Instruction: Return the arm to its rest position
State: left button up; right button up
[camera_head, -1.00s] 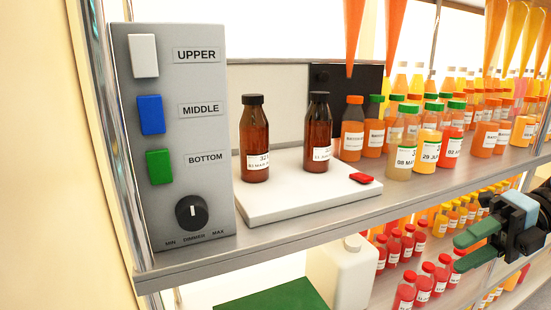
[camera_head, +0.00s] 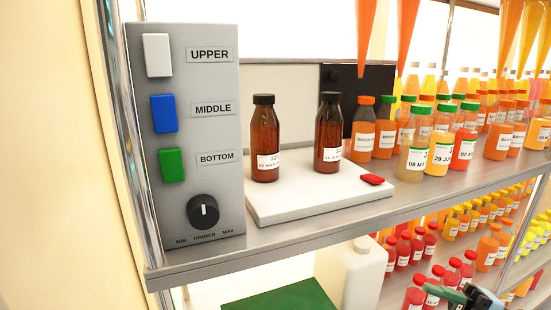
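My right gripper (camera_head: 442,293) shows at the bottom right edge, in front of the lower shelf with red-capped bottles. Only its green fingertips and part of its body are in the picture. I see nothing held between the fingers, and they look spread apart. Most of the arm behind it is cut off by the frame. My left gripper is not in view.
The upper shelf (camera_head: 300,240) carries a control box (camera_head: 190,140), a white slab (camera_head: 330,195) with two brown bottles (camera_head: 265,140), and several juice bottles. Below are a white canister (camera_head: 364,275) and a green surface (camera_head: 285,300). The shelf edge lies above my gripper.

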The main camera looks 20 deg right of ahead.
jog(key=s+a+f+m+t+h, duration=0.1)
jog(key=s+f+m+t+h, duration=0.15)
jog(key=f+m+h, duration=0.75)
jog(key=s+a+f+m+t+h, duration=0.1)
jog(key=s+f+m+t+h, duration=0.2)
jog(key=f+m, duration=0.8)
jog(key=s+a+f+g+h, duration=0.2)
jog(key=s+f+g, duration=0.2)
jog(key=s+f, duration=0.5)
jog(key=s+a+f+g+h, duration=0.1)
jog(key=s+f+g+h, duration=0.3)
jog(key=s+f, duration=0.5)
jog(key=a+m+y, duration=0.1)
jog(key=a+m, duration=0.4)
jog(key=a, duration=0.6)
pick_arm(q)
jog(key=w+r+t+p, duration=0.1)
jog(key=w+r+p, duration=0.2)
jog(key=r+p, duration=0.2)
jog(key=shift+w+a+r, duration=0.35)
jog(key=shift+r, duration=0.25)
pick_arm(e)
jog(key=w+r+t, duration=0.2)
jog(key=w+r, duration=0.1)
jog(key=r, duration=0.4)
jog(key=shift+w, duration=0.35)
jog(key=shift+c, duration=1)
